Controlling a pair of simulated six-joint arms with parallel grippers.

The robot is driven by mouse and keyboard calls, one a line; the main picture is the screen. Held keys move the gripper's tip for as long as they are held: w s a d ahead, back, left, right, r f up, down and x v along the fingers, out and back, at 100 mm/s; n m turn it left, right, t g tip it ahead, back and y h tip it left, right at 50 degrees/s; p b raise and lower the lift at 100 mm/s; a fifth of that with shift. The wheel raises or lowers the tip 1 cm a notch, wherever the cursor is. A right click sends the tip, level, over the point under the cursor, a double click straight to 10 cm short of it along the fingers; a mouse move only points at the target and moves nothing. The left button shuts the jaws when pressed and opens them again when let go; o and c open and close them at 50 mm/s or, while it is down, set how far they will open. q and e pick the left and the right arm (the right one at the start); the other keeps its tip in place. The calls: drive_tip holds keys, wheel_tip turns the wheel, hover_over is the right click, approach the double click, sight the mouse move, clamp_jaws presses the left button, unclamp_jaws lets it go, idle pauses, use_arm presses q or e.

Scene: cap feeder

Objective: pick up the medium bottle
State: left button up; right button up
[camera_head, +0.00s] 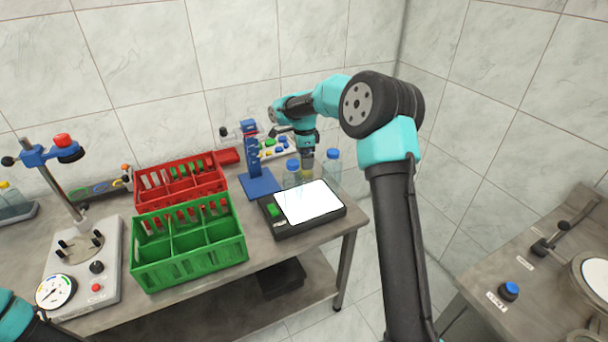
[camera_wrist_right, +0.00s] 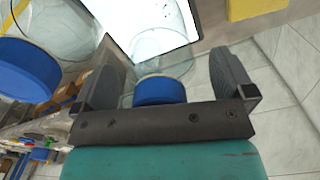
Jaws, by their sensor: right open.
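Two clear bottles with blue caps stand by the scale in the head view, one on the left (camera_head: 292,174) and one on the right (camera_head: 332,167). I cannot tell from their size which is the medium one. My right gripper (camera_head: 307,160) points down between and behind them. In the right wrist view my right gripper (camera_wrist_right: 172,85) is open, and a blue-capped clear bottle (camera_wrist_right: 160,91) shows between its fingers, with gaps on both sides. Another blue-capped bottle (camera_wrist_right: 25,70) is outside the left finger. Only part of my left arm shows, and its gripper is out of view.
The black scale (camera_head: 290,226) with a white pad is close in front of the bottles. A blue stand (camera_head: 260,184) is left of them. Green (camera_head: 190,265) and red (camera_head: 180,195) crates fill the table's middle. The table's right edge is close by, with floor beyond.

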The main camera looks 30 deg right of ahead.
drive_tip(key=shift+c, duration=0.4)
drive_tip(key=c, duration=1.6)
